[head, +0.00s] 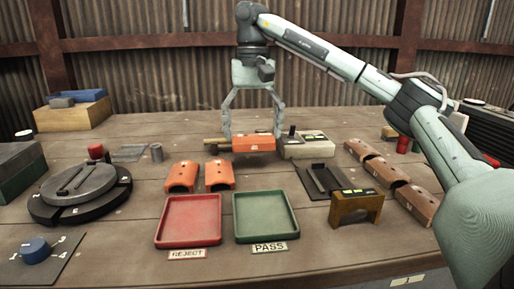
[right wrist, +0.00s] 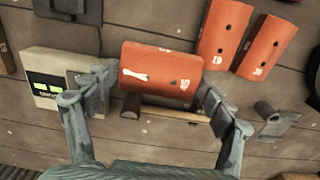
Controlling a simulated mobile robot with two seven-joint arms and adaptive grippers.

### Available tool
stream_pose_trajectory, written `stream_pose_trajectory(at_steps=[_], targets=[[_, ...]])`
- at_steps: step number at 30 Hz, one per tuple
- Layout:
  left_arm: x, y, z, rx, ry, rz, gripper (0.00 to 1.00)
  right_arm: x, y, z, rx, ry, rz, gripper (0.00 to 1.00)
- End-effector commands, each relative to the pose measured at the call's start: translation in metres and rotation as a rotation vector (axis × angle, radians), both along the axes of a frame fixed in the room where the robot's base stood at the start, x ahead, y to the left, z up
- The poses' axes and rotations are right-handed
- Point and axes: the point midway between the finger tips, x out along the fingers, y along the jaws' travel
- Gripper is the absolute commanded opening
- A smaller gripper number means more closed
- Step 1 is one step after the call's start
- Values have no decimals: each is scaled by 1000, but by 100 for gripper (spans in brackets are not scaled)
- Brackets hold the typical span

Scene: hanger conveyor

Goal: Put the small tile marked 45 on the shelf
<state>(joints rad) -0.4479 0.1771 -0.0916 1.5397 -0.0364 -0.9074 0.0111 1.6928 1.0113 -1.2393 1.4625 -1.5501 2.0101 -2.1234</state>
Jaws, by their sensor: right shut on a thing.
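An orange curved tile (head: 254,145) is between the fingers of my right gripper (head: 252,134), at the back middle of the table. In the right wrist view the tile (right wrist: 155,65) shows a white bone-like mark, dark holes and a small white number that looks like 45. The fingers of the right gripper (right wrist: 155,85) press on its two ends. I cannot tell whether it is clear of the table. Two more orange tiles (head: 183,177) (head: 219,175) lie nearer. No thing in view is clearly a shelf. My left gripper is not in view.
A wooden rod (head: 213,141) lies by the held tile, and a pale device (head: 306,146) stands to its right. A red tray (head: 189,220), a green tray (head: 266,216) and a brown stand (head: 356,208) are in front. Several brown tiles (head: 386,172) line the right. A round turntable (head: 80,190) is left.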

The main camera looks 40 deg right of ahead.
Motion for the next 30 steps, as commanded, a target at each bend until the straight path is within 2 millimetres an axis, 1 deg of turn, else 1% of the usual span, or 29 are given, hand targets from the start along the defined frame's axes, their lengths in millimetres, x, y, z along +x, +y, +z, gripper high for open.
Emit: stream_pose_trajectory(at_steps=[1, 4, 8, 12, 16, 29, 30], targets=[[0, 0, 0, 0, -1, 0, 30, 1, -8, -6, 3, 2, -3, 50], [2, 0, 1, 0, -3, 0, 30, 2, -18, -11, 1, 0, -1, 50], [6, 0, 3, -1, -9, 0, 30, 2, -16, -18, 1, 1, 2, 50], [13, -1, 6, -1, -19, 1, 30, 2, -15, -35, 1, 4, 1, 50], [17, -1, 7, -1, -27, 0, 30, 2, -15, -47, 1, 2, 1, 50], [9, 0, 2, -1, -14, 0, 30, 2, -15, -52, 1, -1, 0, 50], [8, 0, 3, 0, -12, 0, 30, 2, -15, -52, 1, -1, 0, 84]])
